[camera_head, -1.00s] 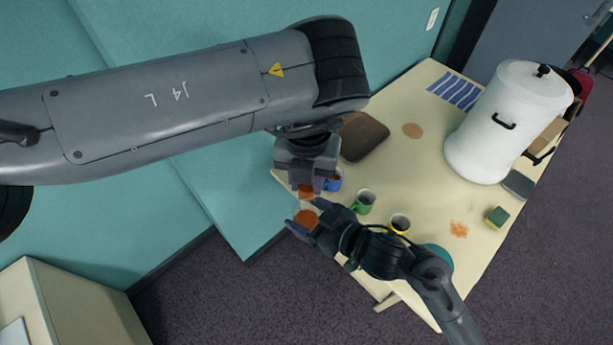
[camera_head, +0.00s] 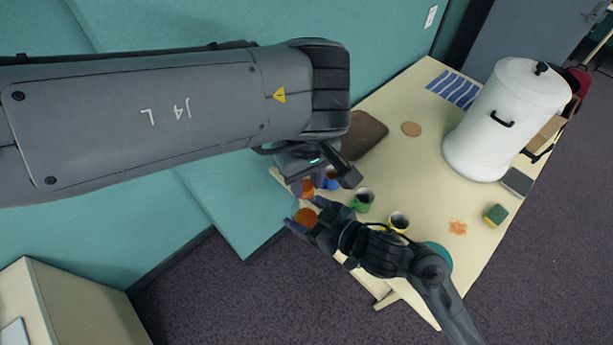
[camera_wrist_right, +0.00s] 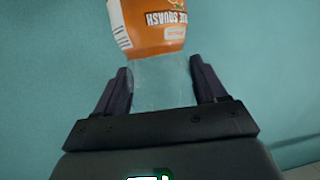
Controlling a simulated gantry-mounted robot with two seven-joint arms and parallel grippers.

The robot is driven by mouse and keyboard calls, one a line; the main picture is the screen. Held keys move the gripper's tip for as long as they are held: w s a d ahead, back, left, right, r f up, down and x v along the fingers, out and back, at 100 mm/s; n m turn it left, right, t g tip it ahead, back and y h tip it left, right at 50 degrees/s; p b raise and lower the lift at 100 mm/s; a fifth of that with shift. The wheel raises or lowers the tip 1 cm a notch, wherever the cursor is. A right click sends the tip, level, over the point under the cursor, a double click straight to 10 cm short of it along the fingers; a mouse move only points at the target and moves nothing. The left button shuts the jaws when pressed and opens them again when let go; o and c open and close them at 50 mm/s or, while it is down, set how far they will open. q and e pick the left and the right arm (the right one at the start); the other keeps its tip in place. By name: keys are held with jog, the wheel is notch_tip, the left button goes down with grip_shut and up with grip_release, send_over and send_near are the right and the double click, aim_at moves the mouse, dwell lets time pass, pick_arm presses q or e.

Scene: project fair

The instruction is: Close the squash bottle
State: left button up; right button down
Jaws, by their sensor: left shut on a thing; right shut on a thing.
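The squash bottle (camera_head: 306,217) has an orange label and a clear body. My right gripper (camera_head: 304,212) is shut on it; in the right wrist view the fingers (camera_wrist_right: 163,88) flank the clear part, with the printed label (camera_wrist_right: 155,25) upside down at the top of the picture. My left gripper (camera_head: 307,184) is just above the bottle, shut on a small orange thing (camera_head: 308,189), likely the cap. The wrist and fingers partly hide it. I cannot tell whether it touches the bottle's neck.
Blue (camera_head: 331,182), green (camera_head: 363,201) and yellow (camera_head: 399,222) mugs stand close by on the table (camera_head: 425,185).

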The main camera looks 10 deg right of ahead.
pick_arm(q)
jog(key=m, duration=0.5)
jog(key=o, duration=1)
jog(key=shift+r, duration=2.25)
jog(key=shift+c, duration=0.4)
